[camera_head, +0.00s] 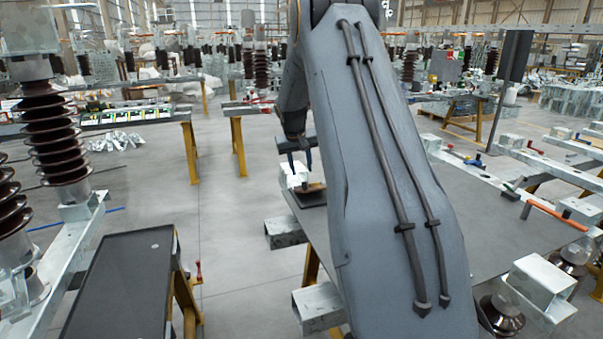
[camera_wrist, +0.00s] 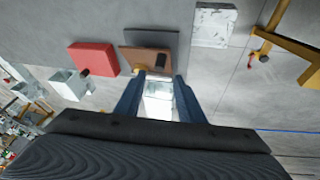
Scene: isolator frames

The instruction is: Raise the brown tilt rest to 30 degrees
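The brown tilt rest (camera_wrist: 136,60) shows in the wrist view just beyond my fingertips, as a brown plate with a dark patch on its right side. A dark base (camera_wrist: 150,38) shows behind its far edge. In the head view, the tilt rest (camera_head: 313,188) is small, low and partly hidden by my arm; I cannot read its angle. My gripper (camera_wrist: 159,77) has its two blue fingers apart, with its tips near the plate's near edge; I cannot tell whether they touch. In the head view, my gripper (camera_head: 300,166) hangs above and beside the rest.
A red block (camera_wrist: 93,59) lies left of the rest. A white marbled block (camera_wrist: 214,24) is to its right. A pale box (camera_wrist: 158,100) shows between my fingers. The grey table (camera_head: 470,215) extends right of my arm, and a dark-topped table (camera_head: 125,285) stands at left.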

